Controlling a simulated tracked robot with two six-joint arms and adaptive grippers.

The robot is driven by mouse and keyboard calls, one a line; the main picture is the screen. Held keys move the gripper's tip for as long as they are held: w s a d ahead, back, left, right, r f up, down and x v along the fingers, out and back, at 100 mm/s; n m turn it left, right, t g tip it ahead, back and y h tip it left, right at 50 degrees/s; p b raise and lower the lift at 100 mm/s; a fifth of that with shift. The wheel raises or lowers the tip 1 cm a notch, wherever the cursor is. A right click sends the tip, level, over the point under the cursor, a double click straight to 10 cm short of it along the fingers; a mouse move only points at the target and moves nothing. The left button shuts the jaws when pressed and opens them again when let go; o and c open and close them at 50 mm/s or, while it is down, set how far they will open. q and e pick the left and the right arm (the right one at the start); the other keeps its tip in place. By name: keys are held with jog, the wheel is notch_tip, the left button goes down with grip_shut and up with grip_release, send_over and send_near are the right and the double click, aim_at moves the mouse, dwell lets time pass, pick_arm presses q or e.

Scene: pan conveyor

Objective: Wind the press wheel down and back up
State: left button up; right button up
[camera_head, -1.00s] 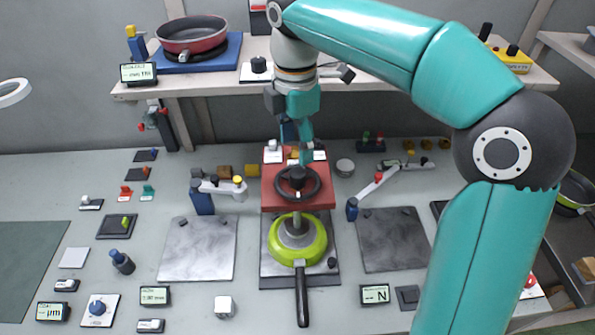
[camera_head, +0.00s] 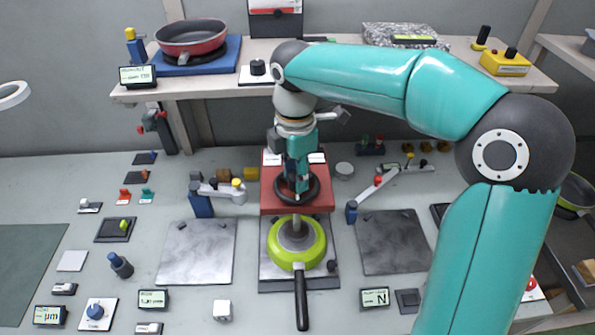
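The press has a red top plate (camera_head: 318,206) with a black hand wheel (camera_head: 312,196) on it. My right gripper (camera_head: 299,186) points down at the wheel's hub and hides its middle; whether its fingers are shut on the hub cannot be told. Below the plate, the press ram (camera_head: 297,226) stands over a lime-green pan (camera_head: 312,258) with a black handle pointing to the front. The pan sits on the grey press base (camera_head: 270,284). My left gripper is not in view.
A red pan (camera_head: 190,36) stands on a blue plate on the back shelf. Bare metal plates flank the press, left (camera_head: 190,262) and right (camera_head: 385,250). Small gauge arms stand close by, left (camera_head: 202,204) and right (camera_head: 352,212). A force display (camera_head: 375,298) stands front right.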

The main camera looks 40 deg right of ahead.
jog(key=c, duration=0.5)
jog(key=shift+d, duration=0.1)
grip_shut()
jog(key=shift+m, duration=0.4)
